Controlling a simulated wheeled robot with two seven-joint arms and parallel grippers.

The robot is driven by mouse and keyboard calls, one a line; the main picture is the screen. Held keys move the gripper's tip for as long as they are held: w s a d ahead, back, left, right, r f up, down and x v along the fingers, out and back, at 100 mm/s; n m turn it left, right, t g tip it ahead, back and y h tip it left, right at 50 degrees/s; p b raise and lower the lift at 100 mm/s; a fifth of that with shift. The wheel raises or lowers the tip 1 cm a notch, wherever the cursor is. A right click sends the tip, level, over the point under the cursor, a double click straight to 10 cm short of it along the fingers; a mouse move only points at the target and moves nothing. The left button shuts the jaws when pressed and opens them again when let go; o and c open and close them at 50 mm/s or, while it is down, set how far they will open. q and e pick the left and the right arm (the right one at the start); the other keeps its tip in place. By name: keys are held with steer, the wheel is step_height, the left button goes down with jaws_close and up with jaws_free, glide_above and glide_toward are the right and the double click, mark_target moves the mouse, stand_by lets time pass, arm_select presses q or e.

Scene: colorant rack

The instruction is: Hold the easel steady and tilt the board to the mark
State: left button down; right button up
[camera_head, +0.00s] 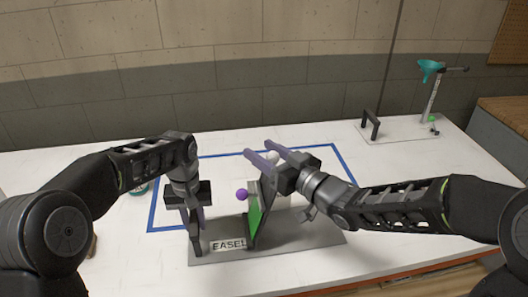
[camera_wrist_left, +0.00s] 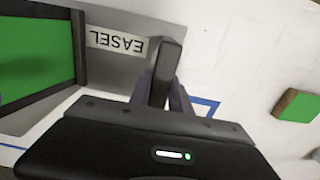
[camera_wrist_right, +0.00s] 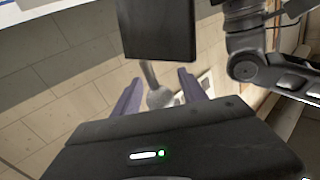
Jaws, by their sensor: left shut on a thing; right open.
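The easel's grey base (camera_head: 300,236) lies on the table with its EASEL label (camera_head: 228,244) facing me. My left gripper (camera_head: 198,216) is shut on the dark upright handle at the base's left end; the handle (camera_wrist_left: 168,65) shows between its fingers in the left wrist view. The green board (camera_head: 257,212) in its dark frame stands steeply tilted on the base. A purple ball (camera_head: 241,194) is just left of the board. My right gripper (camera_head: 263,154) is open above the board; a grey round knob on a stem (camera_wrist_right: 158,96) lies between its fingers in the right wrist view.
Blue tape (camera_head: 152,205) outlines an area around the easel. A plate with a black handle (camera_head: 371,124) and a stand with a teal funnel (camera_head: 431,68) are at the back right. A green-topped block (camera_wrist_left: 298,105) shows in the left wrist view.

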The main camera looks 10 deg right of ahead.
jaws_close()
stand_by(0.4)
stand_by(0.9)
